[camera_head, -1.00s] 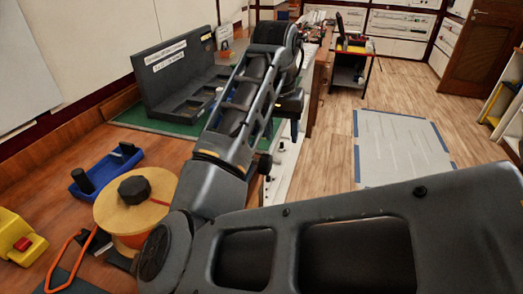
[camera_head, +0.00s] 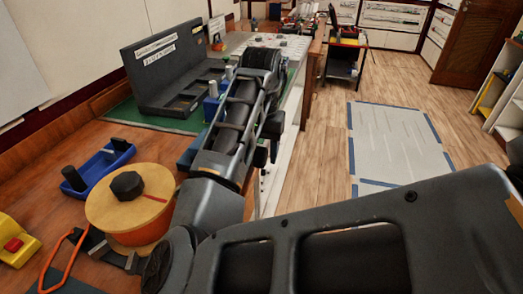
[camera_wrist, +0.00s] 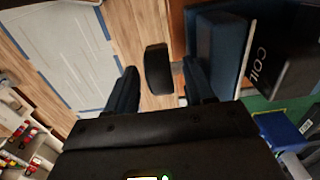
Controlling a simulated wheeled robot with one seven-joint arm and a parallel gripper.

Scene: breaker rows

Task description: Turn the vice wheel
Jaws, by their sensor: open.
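In the wrist view a dark rounded wheel (camera_wrist: 158,69) stands out from a dark blue body (camera_wrist: 219,45), seemingly the vice, and hangs over the floor side. My gripper (camera_wrist: 161,75) is open, with one finger on each side of the wheel in the picture. I see gaps on both sides and cannot tell how far ahead of the fingertips the wheel lies. In the head view the wheel (camera_head: 260,156) seems to show just right of my arm, at the bench edge. Part of the blue body (camera_head: 190,150) shows left of my arm; the arm hides the rest.
The wooden bench (camera_head: 60,165) carries a spool with a black knob (camera_head: 127,186), a blue tray (camera_head: 98,168), a yellow box (camera_head: 15,240) and a dark labelled rack (camera_head: 150,70). A COIL box (camera_wrist: 284,50) is close right of the vice.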

